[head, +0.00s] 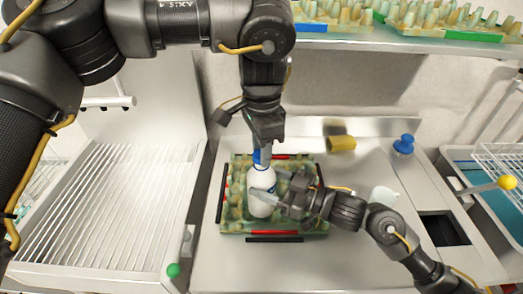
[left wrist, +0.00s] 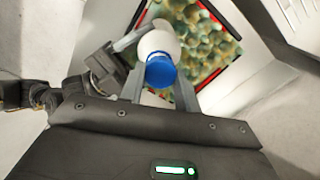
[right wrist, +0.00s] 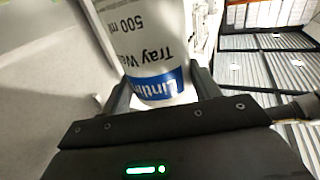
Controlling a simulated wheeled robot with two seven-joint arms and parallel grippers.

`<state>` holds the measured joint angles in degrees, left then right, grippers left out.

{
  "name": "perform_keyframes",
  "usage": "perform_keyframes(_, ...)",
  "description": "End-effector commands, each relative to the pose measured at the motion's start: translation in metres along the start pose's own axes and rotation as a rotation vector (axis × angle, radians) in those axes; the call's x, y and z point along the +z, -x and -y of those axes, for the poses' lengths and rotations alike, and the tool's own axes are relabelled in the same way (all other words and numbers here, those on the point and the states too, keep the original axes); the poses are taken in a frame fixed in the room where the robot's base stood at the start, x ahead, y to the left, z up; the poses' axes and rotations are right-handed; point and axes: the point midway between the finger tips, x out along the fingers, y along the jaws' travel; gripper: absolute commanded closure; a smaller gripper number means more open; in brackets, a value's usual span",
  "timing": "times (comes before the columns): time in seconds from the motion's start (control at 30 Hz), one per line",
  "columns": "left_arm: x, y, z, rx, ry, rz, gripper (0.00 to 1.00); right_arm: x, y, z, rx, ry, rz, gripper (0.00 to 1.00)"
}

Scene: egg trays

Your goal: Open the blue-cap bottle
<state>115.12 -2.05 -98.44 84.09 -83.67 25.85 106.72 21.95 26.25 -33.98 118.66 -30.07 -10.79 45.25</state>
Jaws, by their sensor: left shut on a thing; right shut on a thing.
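A white bottle (head: 261,198) with a blue cap (head: 257,157) is held upright over a green egg tray (head: 236,226). My right gripper (head: 268,195) is shut on the bottle's body from the right. The bottle's printed label also shows in the right wrist view (right wrist: 150,50). My left gripper (head: 263,152) comes down from above and is shut on the blue cap, with its fingers on either side. In the left wrist view the cap (left wrist: 160,71) sits between the fingertips, on the white bottle (left wrist: 158,42). The cap appears to be on the bottle. The bottle's base is not clearly seen against the tray.
Another blue-topped item (head: 404,145) stands at the right on the counter. A yellow cylinder (head: 341,144) is near the back wall. A ribbed draining surface (head: 115,205) is at the left, and a shelf (head: 380,40) with trays is above. A blue basin (head: 490,190) lies far right.

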Motion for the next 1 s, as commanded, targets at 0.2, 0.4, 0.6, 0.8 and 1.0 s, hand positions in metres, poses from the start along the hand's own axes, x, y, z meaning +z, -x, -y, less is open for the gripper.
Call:
perform_keyframes(0.2, 0.000, 0.009, 0.001, -0.003, 0.002, -0.001, 0.95, 0.000, 0.000, 0.000, 0.001, 0.000, -0.001, 1.00)
perform_keyframes(0.4, 0.000, 0.012, 0.000, 0.000, 0.000, -0.001, 0.95, -0.001, 0.000, 0.000, 0.001, 0.000, -0.002, 1.00)
perform_keyframes(0.6, 0.000, 0.012, 0.000, 0.000, 0.000, -0.001, 0.95, -0.001, 0.000, 0.000, 0.001, 0.000, -0.002, 1.00)
perform_keyframes(0.8, 0.000, 0.028, 0.000, -0.003, 0.000, -0.002, 0.95, -0.001, 0.000, 0.000, 0.001, 0.000, -0.003, 1.00)
perform_keyframes(1.0, 0.000, 0.049, 0.000, -0.002, 0.000, -0.001, 0.95, -0.001, 0.000, 0.000, 0.001, 0.000, -0.003, 1.00)
